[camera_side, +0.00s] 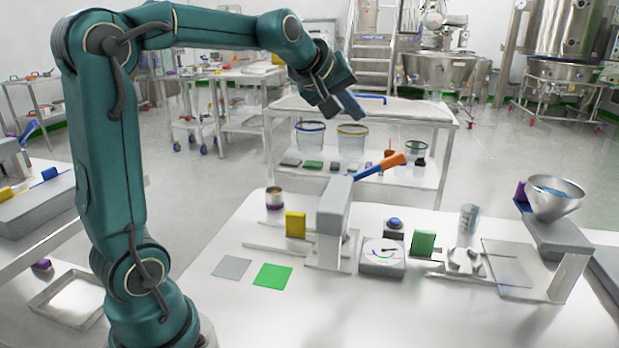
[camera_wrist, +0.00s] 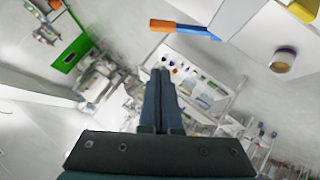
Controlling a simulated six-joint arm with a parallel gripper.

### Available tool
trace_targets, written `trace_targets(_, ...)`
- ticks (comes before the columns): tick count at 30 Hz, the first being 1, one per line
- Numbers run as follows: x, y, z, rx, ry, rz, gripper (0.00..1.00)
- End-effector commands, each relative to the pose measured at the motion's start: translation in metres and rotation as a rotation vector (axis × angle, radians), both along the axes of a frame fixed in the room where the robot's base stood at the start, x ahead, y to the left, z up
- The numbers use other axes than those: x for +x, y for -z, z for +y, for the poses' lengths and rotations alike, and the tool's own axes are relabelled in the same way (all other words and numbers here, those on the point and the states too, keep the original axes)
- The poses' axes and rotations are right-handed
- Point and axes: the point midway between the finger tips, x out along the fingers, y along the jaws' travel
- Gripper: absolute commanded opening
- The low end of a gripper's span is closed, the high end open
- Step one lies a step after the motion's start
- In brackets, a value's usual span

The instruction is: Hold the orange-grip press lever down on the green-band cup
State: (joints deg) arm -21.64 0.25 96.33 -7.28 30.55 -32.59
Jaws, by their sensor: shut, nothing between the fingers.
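The press (camera_side: 332,225) stands on the bench, and its lever slants up to the right, with a blue arm (camera_side: 368,174) and an orange grip (camera_side: 393,160). The orange grip also shows at the top of the wrist view (camera_wrist: 162,25). My gripper (camera_side: 352,112) is shut and empty, above and left of the orange grip, apart from it. Its closed fingers show in the wrist view (camera_wrist: 160,75). A metal cup (camera_side: 275,198) with a purple band stands left of the press. I cannot make out a green-band cup on the bench.
A yellow block (camera_side: 295,224) is left of the press. A dial scale (camera_side: 382,262), a green block (camera_side: 423,243) and a clear beaker (camera_side: 468,218) are to its right. A metal funnel (camera_side: 555,200) tops a stand at far right. Flat grey (camera_side: 231,267) and green (camera_side: 272,275) squares lie front left.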

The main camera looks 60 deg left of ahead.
Motion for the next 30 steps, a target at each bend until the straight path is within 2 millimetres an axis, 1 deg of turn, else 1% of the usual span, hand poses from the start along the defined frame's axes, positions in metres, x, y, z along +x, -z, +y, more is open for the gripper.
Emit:
trace_targets(9,0.000,0.000,0.000,0.001,0.000,0.001,0.00)
trace_targets(14,0.007,0.007,0.002,0.000,0.002,0.004,0.00)
trace_targets(30,0.072,0.058,0.022,0.001,0.000,0.004,0.00)
